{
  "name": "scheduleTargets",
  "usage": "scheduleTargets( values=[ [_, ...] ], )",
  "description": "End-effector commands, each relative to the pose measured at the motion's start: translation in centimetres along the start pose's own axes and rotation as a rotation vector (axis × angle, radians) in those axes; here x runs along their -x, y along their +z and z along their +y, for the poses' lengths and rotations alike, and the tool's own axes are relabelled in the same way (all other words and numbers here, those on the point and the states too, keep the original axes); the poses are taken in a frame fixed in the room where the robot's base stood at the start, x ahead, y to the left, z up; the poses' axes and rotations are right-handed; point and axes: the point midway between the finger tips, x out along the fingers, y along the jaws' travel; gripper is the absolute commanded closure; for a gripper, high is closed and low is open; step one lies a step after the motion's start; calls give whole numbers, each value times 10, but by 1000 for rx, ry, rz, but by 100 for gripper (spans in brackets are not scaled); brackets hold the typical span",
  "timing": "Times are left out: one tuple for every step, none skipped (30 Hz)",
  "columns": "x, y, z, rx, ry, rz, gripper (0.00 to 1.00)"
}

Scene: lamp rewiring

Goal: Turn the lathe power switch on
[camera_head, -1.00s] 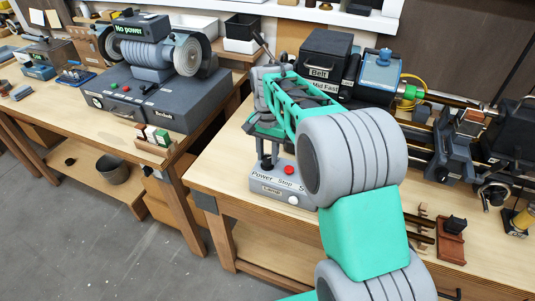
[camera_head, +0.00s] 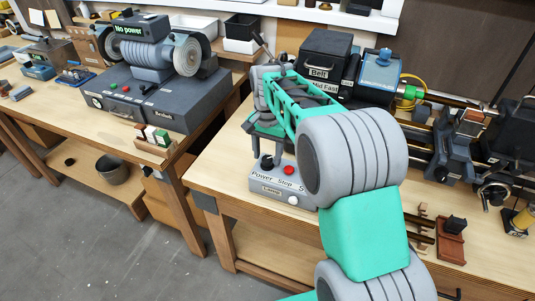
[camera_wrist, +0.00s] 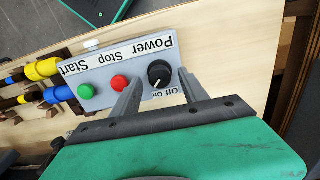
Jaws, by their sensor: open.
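The lathe's grey control box (camera_head: 252,184) stands at the front left corner of the lathe bench. Its black power knob (camera_wrist: 159,73) also shows in the head view (camera_head: 267,162). In the wrist view its white pointer line points down and slightly left, towards the small Off/On markings, which are hard to read. A red stop button (camera_wrist: 119,82) and a green start button (camera_wrist: 86,91) sit beside it. My gripper (camera_wrist: 159,82) is open above the box, one finger on each side of the knob in the picture. I see no contact with the knob.
The lathe (camera_head: 450,150) runs along the back of the bench, with blocks and tools at the right. My arm crosses the bench and hides part of the box. A bench grinder (camera_head: 155,60) with a "No power" sign stands on the left bench.

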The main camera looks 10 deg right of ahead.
Motion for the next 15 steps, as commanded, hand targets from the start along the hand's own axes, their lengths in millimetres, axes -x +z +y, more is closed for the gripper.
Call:
scheduleTargets(
  values=[
    [6, -1, -1, 0, -2, 3, 48],
    [10, -1, -1, 0, -3, 4, 48],
    [17, -1, -1, 0, -4, 5, 48],
    [24, -1, -1, 0, -4, 5, 48],
    [30, -1, -1, 0, -4, 6, 48],
    [38, -1, -1, 0, -4, 5, 48],
    [45, -1, -1, 0, -4, 5, 48],
    [51, -1, -1, 0, -4, 6, 48],
    [58, -1, 0, 0, -3, 4, 48],
    [62, -1, 0, 0, -3, 4, 48],
    [67, -1, 0, 0, -2, 3, 48],
    [71, -1, 0, 0, -2, 3, 48],
    [73, -1, 0, 0, -2, 3, 48],
    [74, 0, 0, 0, -2, 2, 48],
    [75, 0, 0, -1, -1, 1, 48]
  ],
)
